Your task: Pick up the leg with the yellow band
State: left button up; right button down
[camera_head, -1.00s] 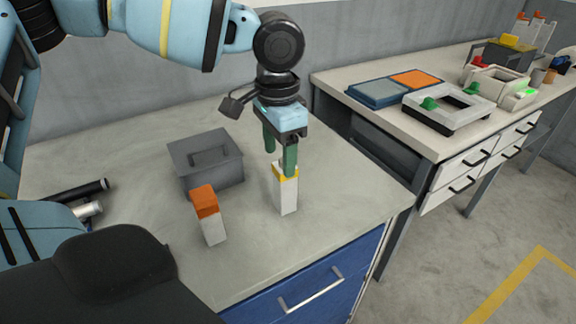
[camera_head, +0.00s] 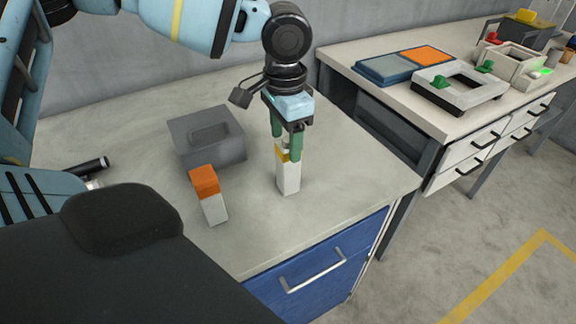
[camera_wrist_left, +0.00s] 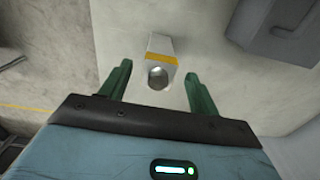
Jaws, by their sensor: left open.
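The leg with the yellow band (camera_head: 289,178) is a pale upright block on the grey worktop, its yellow band near the top. My left gripper (camera_head: 287,148) is above it with open green fingers, one on either side of its upper part. In the left wrist view, the leg (camera_wrist_left: 161,48) shows between the two fingertips of my left gripper (camera_wrist_left: 157,75), with a gap on each side and a round hole in its end. A second pale leg with an orange top (camera_head: 213,208) stands to the left. My right gripper is not in view.
A grey box with a recessed top (camera_head: 208,138) stands behind the orange-topped leg. A black cylindrical thing (camera_head: 87,167) lies at the left. The worktop's front edge is above a blue drawer (camera_head: 320,275). A second bench (camera_head: 440,120) with trays and frames is at right.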

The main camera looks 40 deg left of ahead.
aim_at(288, 165)
pick_arm(q)
notch_tip(288, 165, down, 4)
jog(key=shift+w+d+f, duration=0.15)
jog(key=c, duration=1.2)
